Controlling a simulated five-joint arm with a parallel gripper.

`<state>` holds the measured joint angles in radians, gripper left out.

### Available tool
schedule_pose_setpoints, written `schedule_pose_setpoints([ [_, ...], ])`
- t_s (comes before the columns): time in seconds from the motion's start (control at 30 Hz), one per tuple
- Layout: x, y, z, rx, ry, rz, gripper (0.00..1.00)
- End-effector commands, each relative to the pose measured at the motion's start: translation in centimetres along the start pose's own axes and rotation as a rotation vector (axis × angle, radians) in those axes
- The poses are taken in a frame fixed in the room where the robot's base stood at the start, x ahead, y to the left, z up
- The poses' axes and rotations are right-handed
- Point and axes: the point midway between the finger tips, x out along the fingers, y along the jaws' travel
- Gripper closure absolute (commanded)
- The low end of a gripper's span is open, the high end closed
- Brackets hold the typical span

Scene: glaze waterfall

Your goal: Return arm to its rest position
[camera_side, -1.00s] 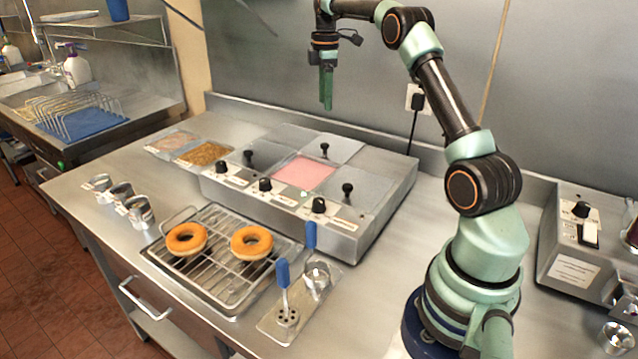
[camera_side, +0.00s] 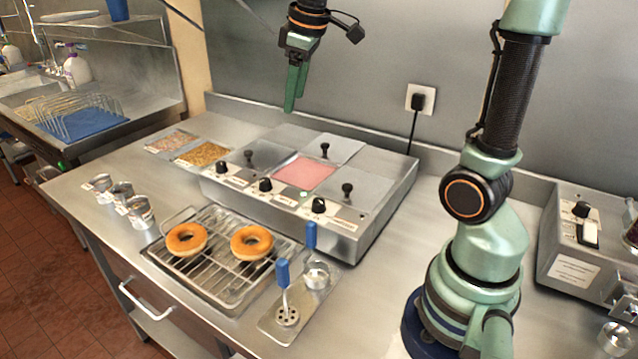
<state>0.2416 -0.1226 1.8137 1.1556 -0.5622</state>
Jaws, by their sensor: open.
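My gripper (camera_side: 293,88) hangs at the top centre, fingers pointing down, in the air above the back of the glaze warmer. Its green fingers look empty. My arm rises on the right, and its upper part leaves the top of the picture. The glaze warmer (camera_side: 345,222) has one open well of pink glaze (camera_side: 304,172); grey lids with black knobs show around it. Two plain ring doughnuts, a left one (camera_side: 174,243) and a right one (camera_side: 262,247), lie on the wire rack (camera_side: 222,285) at the front.
Two blue-handled tools (camera_side: 283,275) (camera_side: 311,236) rest on a small tray (camera_side: 268,322) right of the rack. Several metal cups (camera_side: 140,210) stand at the left. Two topping pans (camera_side: 203,153) sit behind. A control box (camera_side: 572,268) stands at far right. The wall outlet (camera_side: 421,98) is behind.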

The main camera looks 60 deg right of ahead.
Motion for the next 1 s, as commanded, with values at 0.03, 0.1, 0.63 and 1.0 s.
schedule_pose_setpoints([
  [0.03, -0.4, -1.8, 0.6, 0.027, 0.025, 0.005, 0.39],
  [0.1, -0.5, -3.8, 1.5, 0.075, 0.057, 0.007, 0.39],
  [0.63, 1.7, -12.7, 7.4, 0.332, 0.215, -0.034, 0.39],
  [1.0, 1.8, -12.8, 7.5, 0.338, 0.215, -0.035, 0.39],
])
